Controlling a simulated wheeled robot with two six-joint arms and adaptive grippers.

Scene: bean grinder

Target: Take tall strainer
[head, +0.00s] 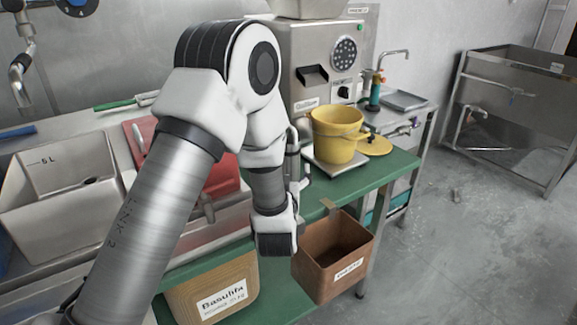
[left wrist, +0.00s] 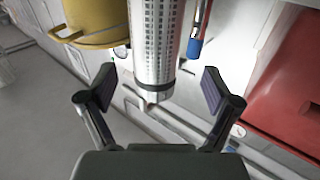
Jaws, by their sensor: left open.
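The tall strainer (left wrist: 156,45) is a perforated metal cylinder with a dark band near its lower end in the left wrist view. My left gripper (left wrist: 160,88) is open, with one dark-padded finger on each side of the strainer's lower end. Gaps show between the pads and the cylinder. In the head view my own arm hides the strainer, and only small parts of my left gripper (head: 298,160) show beside the arm. My right gripper is not in view.
A yellow bucket (head: 336,138) stands on a scale on the green counter (head: 388,170). A red board (head: 217,178) lies over the sink area. A brown bin (head: 331,262) hangs at the counter's front. A blue-ended tool (left wrist: 195,48) is close beside the strainer.

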